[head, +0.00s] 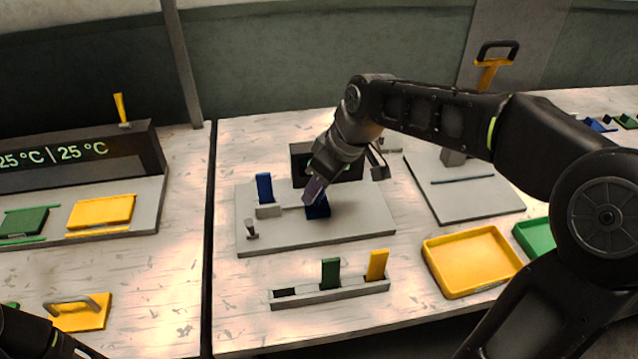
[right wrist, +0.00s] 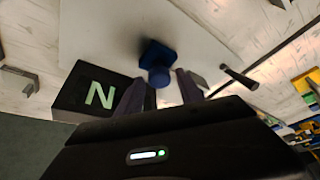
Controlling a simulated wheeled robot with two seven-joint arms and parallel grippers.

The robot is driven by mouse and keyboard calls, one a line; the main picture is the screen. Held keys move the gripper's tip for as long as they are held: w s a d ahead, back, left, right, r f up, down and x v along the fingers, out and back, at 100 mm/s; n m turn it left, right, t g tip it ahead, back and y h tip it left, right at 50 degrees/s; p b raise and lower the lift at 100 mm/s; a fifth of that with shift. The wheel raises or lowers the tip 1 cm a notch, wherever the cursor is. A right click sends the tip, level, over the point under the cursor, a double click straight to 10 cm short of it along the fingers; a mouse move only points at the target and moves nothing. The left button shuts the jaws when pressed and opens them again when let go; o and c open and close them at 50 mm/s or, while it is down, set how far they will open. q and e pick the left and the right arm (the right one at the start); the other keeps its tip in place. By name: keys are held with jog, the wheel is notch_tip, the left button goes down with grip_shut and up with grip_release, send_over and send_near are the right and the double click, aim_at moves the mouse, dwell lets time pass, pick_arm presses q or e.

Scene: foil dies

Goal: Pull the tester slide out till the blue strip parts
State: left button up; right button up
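The tester is a grey plate (head: 350,222) with a black box (head: 300,165) at its back; the box shows a lit N in the right wrist view (right wrist: 98,95). A blue strip (head: 264,186) stands upright in a small grey block (head: 268,210) and looks whole. To its right is the slide's dark blue block (head: 318,211); its round knob shows in the right wrist view (right wrist: 158,72). My right gripper (head: 315,190) points down at it, fingers open on either side of the knob. Only a dark part of my left arm shows at bottom left; its fingers are unclear.
A grey rack (head: 335,294) in front holds green (head: 330,272) and yellow (head: 377,265) strips and has an empty slot. A yellow tray (head: 470,290) and a green tray (head: 532,240) lie right. A small peg (head: 251,230) stands on the plate's left side.

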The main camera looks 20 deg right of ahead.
grip_shut()
dwell(1.1)
